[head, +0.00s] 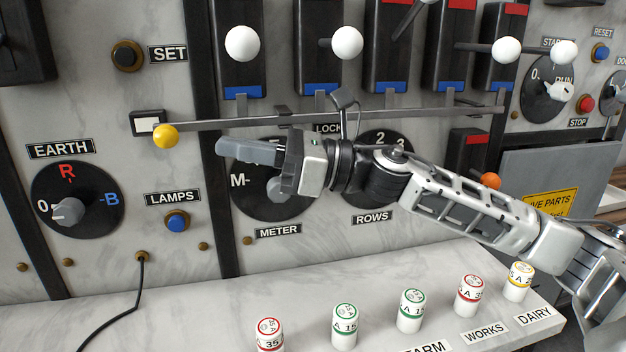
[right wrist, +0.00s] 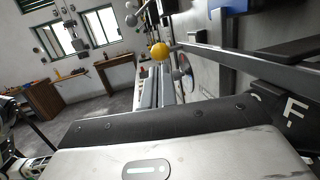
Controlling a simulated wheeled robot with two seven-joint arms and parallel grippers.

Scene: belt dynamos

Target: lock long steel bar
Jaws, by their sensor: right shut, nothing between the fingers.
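The long steel bar (head: 390,115) runs across the panel below a row of black lever switches, above the LOCK label. Its yellow ball knob (head: 165,135) is at the left end, beside a small white plate (head: 147,122). In the right wrist view the yellow knob (right wrist: 160,51) stands ahead and the bar (right wrist: 230,62) runs off to the right. My right gripper (head: 222,149) is shut and empty, its fingers pointing left just below the bar, in front of the METER dial. The knob is left of the fingertips, with a gap. My left gripper is not in view.
Several lever switches (head: 240,80) with white balls hang above the bar. The METER dial (head: 262,200) and ROWS dial (head: 375,200) are partly hidden by my right arm. Several white fuses (head: 345,325) stand on the marble ledge (head: 200,310). A grey box (head: 560,165) is at right.

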